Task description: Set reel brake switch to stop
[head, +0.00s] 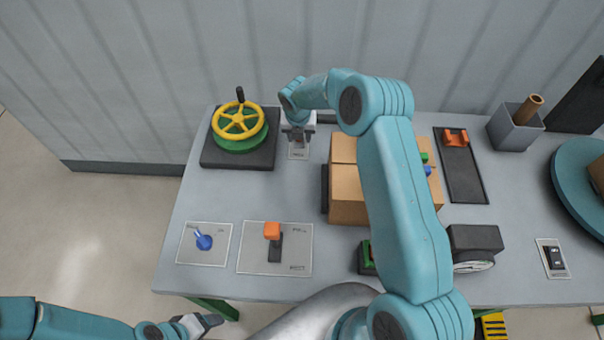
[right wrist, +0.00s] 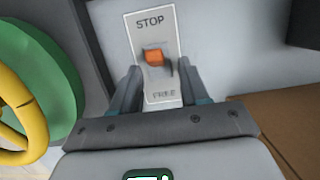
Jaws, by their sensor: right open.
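The reel brake switch (right wrist: 153,57) has an orange tip on a pale plate marked STOP at the top and FREE at the bottom in the right wrist view. Its tip sits near the middle of the plate; I cannot tell which position it is set to. My right gripper (right wrist: 158,70) is open, with a finger on either side of the plate's lower half. In the head view my right gripper (head: 299,128) is over the switch plate (head: 299,154) and mostly hides the switch. My left gripper (head: 208,322) is low at the front left, away from the switch; its jaw opening is unclear.
A yellow handwheel (head: 238,121) on a green reel stands left of the switch. Cardboard boxes (head: 347,192) stand to the right. A blue lever (head: 203,241) and an orange-topped lever (head: 272,232) are at the front. The table between them and the switch is clear.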

